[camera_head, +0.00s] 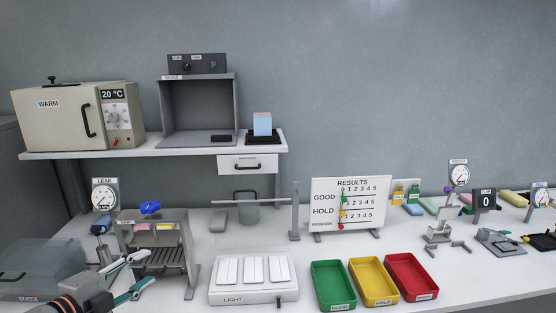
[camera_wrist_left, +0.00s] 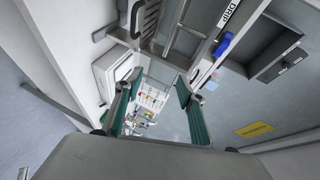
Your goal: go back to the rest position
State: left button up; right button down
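My left gripper (camera_head: 149,268) is in the lower left of the head view, in front of the grey drip rack (camera_head: 186,255). Its two teal-padded fingers are spread apart, with nothing visible between them. In the left wrist view the same gripper (camera_wrist_left: 160,78) shows both fingers wide apart and empty. The rack's "DRIP" label (camera_wrist_left: 230,13) shows at the top of that view. I cannot tell from the head view how close the fingers are to the rack. My right gripper is in neither view.
The clear leak box (camera_head: 28,268) stands left of my gripper. The light panel (camera_head: 253,278) and the green (camera_head: 334,285), yellow (camera_head: 373,280) and red (camera_head: 411,276) trays lie to the right. A shelf (camera_head: 60,155) with the warm oven (camera_head: 75,117) overhangs behind.

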pick_arm(q)
jog(key=s+d+f+n+g, duration=0.1)
jog(key=s+d+f+n, duration=0.15)
jog(key=f, duration=0.35)
jog(key=s+d+f+n, duration=0.1)
jog(key=d+f+n, duration=0.15)
jog(key=f, duration=0.35)
jog(key=s+d+f+n+g, duration=0.1)
jog(key=s+d+f+n, duration=0.1)
jog(key=s+f, duration=0.4)
jog(key=s+d+f+n+g+y, duration=0.1)
jog(key=s+d+f+n, duration=0.1)
jog(key=s+f+n, duration=0.3)
jog(key=s+d+f+n+g+y, duration=0.1)
jog(key=s+d+f+n, duration=0.1)
jog(key=s+f, duration=0.7)
notch_tip(320, 180, down, 4)
jog(key=shift+d+r+n, duration=0.2)
jog(key=shift+n, duration=0.6)
jog(key=shift+w+r, duration=0.1)
